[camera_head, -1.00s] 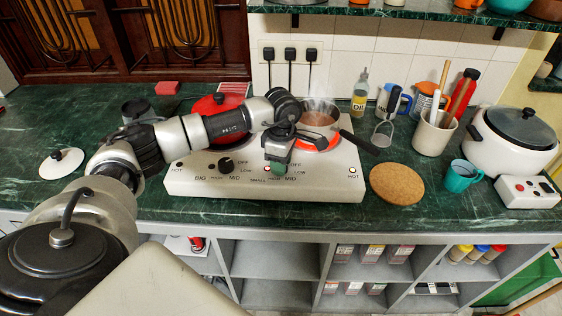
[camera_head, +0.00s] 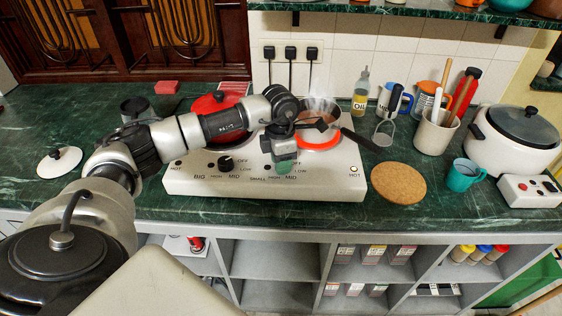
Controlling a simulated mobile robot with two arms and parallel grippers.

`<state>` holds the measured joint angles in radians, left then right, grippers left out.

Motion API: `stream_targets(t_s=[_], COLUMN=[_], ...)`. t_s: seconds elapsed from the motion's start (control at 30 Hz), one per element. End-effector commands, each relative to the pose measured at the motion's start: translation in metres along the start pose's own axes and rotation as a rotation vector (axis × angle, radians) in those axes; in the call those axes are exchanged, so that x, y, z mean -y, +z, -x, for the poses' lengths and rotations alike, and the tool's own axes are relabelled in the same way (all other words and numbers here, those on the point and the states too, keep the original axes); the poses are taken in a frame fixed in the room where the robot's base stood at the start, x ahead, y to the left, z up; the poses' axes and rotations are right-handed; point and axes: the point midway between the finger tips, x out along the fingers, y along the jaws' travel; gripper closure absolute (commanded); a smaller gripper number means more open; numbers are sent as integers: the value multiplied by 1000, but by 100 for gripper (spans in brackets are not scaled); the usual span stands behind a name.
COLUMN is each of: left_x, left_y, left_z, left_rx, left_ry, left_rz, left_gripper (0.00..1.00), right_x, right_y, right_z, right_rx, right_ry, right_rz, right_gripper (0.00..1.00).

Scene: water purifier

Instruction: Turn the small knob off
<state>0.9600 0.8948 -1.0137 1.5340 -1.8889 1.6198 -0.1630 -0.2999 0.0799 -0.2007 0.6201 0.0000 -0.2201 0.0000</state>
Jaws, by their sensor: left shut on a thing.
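The white two-burner stove (camera_head: 325,184) stands on the green counter. Its big knob (camera_head: 226,164) shows at the left of the front panel. The small knob sits behind my left gripper (camera_head: 285,162) and is hidden by it. My left gripper reaches down to the front panel beside the "SMALL" and "MID" labels and is shut on the small knob. A lit lamp (camera_head: 354,170) shows near the right HOT label. The small burner (camera_head: 319,143) glows orange-red under a steaming pot. My right gripper is not in view.
The pot's dark handle (camera_head: 359,140) sticks out to the right. A cork mat (camera_head: 398,184), a teal mug (camera_head: 463,175) and a rice cooker (camera_head: 512,140) stand to the right. The counter left of the stove is mostly clear.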

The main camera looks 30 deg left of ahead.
Motion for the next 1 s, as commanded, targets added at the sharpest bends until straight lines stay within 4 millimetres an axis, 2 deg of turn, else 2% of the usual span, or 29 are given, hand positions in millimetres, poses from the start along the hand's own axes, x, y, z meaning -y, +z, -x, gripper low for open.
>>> stream_targets(t_s=[0.43,1.0], left_x=[0,0], left_y=[0,0], left_z=[1,1], left_rx=[14,17], left_ry=[1,1], left_rz=[239,278], left_gripper=[89,89], right_x=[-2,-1], right_y=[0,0], right_z=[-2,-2], right_rx=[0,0], right_ry=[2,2], right_rz=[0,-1], right_gripper=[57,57])
